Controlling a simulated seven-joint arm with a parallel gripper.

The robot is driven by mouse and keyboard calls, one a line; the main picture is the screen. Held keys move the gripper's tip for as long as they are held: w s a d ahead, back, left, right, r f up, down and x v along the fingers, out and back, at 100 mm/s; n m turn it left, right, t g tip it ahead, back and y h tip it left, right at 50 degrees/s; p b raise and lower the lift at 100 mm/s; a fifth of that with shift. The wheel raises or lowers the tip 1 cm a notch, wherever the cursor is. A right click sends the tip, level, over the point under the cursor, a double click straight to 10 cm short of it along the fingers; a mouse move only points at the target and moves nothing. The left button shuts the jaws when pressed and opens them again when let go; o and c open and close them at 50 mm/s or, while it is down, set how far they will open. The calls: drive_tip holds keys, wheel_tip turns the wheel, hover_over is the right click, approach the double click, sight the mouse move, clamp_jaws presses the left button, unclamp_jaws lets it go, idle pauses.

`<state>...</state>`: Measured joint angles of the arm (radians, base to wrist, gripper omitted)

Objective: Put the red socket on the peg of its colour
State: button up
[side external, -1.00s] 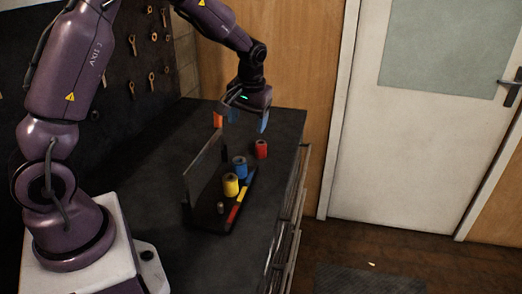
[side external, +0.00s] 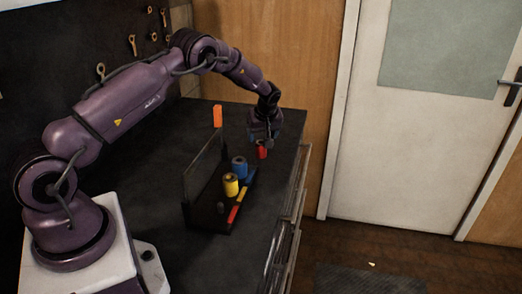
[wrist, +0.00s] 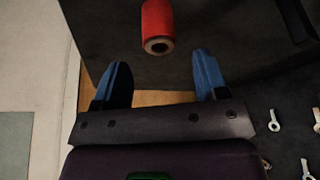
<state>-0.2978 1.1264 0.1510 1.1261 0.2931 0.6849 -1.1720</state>
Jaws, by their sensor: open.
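The red socket (side external: 263,151) stands on the dark bench near its far right edge. In the wrist view the red socket (wrist: 157,22) shows its open end, ahead of the gap between my fingertips. My gripper (side external: 262,138) is low over it, pointing down; the wrist view shows the blue fingers (wrist: 161,62) apart with nothing between them. A dark stand (side external: 205,216) carries a yellow socket (side external: 231,185), a blue socket (side external: 239,166) and a bare peg (side external: 221,207). The bare peg is beside the red stripe (side external: 233,214).
An upright panel (side external: 202,168) runs along the left side of the stand. An orange block (side external: 217,116) stands on the bench behind it. The bench between the stand and the red socket is clear.

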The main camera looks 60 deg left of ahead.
sight(260, 146)
drive_tip(key=shift+x, duration=3.4)
drive_tip(key=shift+d, duration=0.1)
drive_tip(key=c, duration=1.1)
drive_tip(key=shift+o, duration=0.2)
drive_tip(key=w+d+r+m, duration=0.1)
drive_tip(key=d+r, duration=0.2)
drive_tip(key=r, duration=0.4)
drive_tip(key=w+d+r, duration=0.1)
drive_tip(key=d+r, duration=0.2)
drive_tip(key=r, duration=0.3)
drive_tip(key=s+d+r+n, duration=0.1)
drive_tip(key=s+d+r, duration=0.1)
drive_tip(key=s+d, duration=0.5)
drive_tip(key=s+d+f+n+g, duration=0.1)
drive_tip(key=s+d+n+g, duration=0.1)
drive_tip(key=s+n, duration=0.4)
drive_tip(key=s+d+f+n+g+h, duration=0.1)
drive_tip(key=s+n, duration=0.5)
drive_tip(key=s, duration=0.6)
drive_tip(key=d+f+g, duration=0.1)
drive_tip(key=d, duration=0.1)
drive_tip(key=shift+d+f, duration=0.15)
drive_tip(key=shift+d, duration=0.1)
drive_tip(key=shift+s, duration=0.15)
